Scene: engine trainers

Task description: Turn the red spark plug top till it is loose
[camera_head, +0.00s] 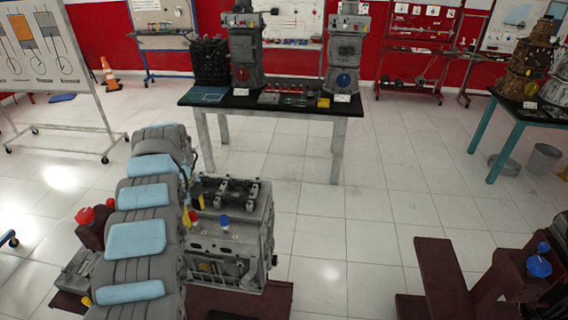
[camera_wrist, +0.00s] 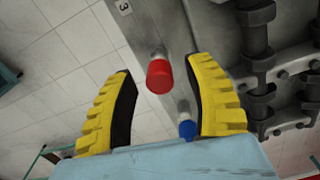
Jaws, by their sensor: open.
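The red spark plug top (camera_wrist: 159,77) shows in the wrist view as a short red cylinder on the pale strip along the engine's edge. My gripper (camera_wrist: 161,70) is open, with one yellow finger on each side of the red top. Gaps show between the top and both fingers, so it is not gripped. In the head view my gripper's yellow parts (camera_head: 195,191) show beside the engine block (camera_head: 231,243).
A blue plug top (camera_wrist: 187,130) sits close to the right finger; it also shows on the block in the head view (camera_head: 224,220). Dark engine parts (camera_wrist: 258,50) lie to the right in the wrist view. A black-topped table (camera_head: 215,101) stands behind, with clear floor between.

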